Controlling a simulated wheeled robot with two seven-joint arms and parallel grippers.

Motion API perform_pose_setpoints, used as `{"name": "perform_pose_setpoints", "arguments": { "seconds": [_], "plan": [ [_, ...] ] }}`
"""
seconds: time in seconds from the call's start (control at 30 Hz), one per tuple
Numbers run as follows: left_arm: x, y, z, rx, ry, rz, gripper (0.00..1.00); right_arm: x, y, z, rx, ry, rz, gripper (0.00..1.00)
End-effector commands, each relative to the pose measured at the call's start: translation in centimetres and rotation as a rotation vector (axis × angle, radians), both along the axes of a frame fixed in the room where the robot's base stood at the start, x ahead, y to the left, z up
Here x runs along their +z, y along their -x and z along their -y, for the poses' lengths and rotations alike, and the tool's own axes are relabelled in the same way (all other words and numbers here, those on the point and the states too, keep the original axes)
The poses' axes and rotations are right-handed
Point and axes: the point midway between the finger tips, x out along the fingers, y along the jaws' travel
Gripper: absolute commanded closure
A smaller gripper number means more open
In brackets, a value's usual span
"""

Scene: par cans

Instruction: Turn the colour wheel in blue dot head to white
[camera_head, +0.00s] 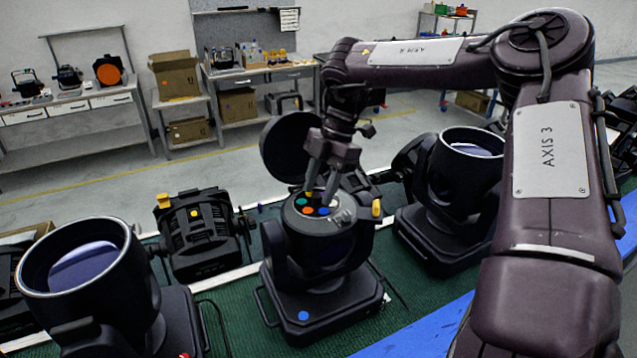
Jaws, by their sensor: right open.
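The blue dot head (325,305) is a black moving-head light with a blue dot on the front of its base. It stands on the green mat in the middle of the view. Its round lid (286,148) is swung up behind it. The colour wheel (310,207) shows in its open top, with teal, orange and blue spots. My right gripper (320,192) points down over the wheel, its fingers apart at or just above it. I cannot tell whether they touch. My left gripper is not in view.
Other black heads stand close by at left (75,245) and right (455,190). A black fixture with yellow parts (200,235) stands behind left. The green mat (245,325) has a blue strip (425,328) at its front. Benches and boxes are far behind.

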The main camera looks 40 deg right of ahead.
Motion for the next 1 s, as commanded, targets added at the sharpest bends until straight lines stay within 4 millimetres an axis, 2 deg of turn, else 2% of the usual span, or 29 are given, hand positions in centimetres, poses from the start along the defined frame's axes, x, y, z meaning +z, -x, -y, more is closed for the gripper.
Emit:
{"name": "perform_pose_setpoints", "arguments": {
  "seconds": [0.03,0.17,0.37,0.53,0.7,1.0],
  "plan": [
    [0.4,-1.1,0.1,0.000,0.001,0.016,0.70,-0.2,0.0,-0.2,0.001,-0.002,0.000,0.57],
    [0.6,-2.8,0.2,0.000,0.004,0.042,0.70,-0.7,0.0,-0.3,-0.001,-0.001,0.001,0.57],
    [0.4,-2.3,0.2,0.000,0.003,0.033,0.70,-0.7,0.0,-0.3,-0.002,0.000,0.001,0.58],
    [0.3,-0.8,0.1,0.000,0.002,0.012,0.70,-0.7,0.0,-0.3,-0.001,0.000,0.002,0.81],
    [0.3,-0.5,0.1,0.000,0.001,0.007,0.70,-0.7,0.0,-0.3,-0.001,0.000,0.002,1.00],
    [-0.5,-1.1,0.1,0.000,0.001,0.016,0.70,-0.8,0.0,-0.3,-0.039,0.000,0.004,1.00]
  ]
}}
